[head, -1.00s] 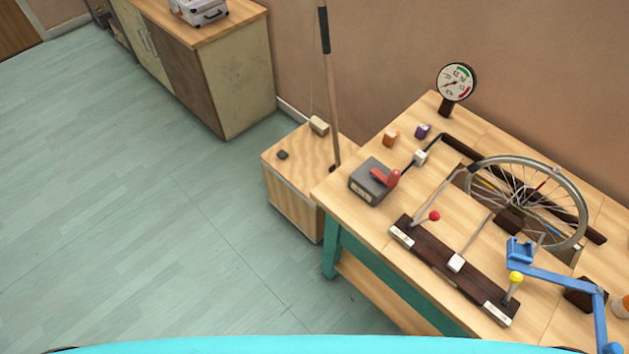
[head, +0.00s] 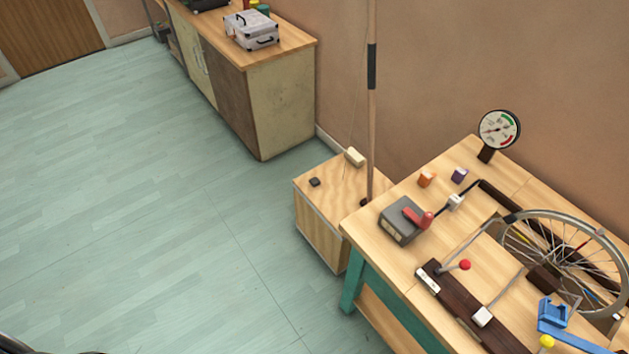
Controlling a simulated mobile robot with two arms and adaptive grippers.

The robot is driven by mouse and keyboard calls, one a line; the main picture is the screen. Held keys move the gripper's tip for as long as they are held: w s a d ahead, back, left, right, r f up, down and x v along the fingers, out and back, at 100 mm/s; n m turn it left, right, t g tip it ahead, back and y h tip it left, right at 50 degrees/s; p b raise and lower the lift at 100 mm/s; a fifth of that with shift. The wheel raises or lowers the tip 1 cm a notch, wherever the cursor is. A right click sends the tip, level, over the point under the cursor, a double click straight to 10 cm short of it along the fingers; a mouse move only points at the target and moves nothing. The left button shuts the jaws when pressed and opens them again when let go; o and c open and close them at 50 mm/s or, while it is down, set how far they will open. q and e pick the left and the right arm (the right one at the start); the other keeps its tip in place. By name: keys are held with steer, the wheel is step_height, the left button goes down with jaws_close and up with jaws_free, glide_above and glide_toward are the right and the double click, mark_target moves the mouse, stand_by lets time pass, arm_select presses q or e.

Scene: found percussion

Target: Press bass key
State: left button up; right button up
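No part is clearly labelled as the bass key. A wooden box (head: 323,233) stands on the floor left of the workbench, with a tall pole (head: 371,120) and a thin string rising from it. On its top are a small dark block (head: 314,182) and a pale block (head: 354,157). On the bench, a dark wooden bar (head: 455,299) carries levers with a red knob (head: 465,265), a white block (head: 482,316) and a yellow knob (head: 546,341), cut by the bottom edge. Neither of my grippers is in view.
The workbench (head: 400,291) also holds a grey box (head: 397,226) with a red lever, a spoked wheel (head: 562,257), a dial gauge (head: 499,130) and a blue bracket (head: 556,316). A cabinet (head: 285,103) stands at the back. The floor (head: 130,200) at left is clear.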

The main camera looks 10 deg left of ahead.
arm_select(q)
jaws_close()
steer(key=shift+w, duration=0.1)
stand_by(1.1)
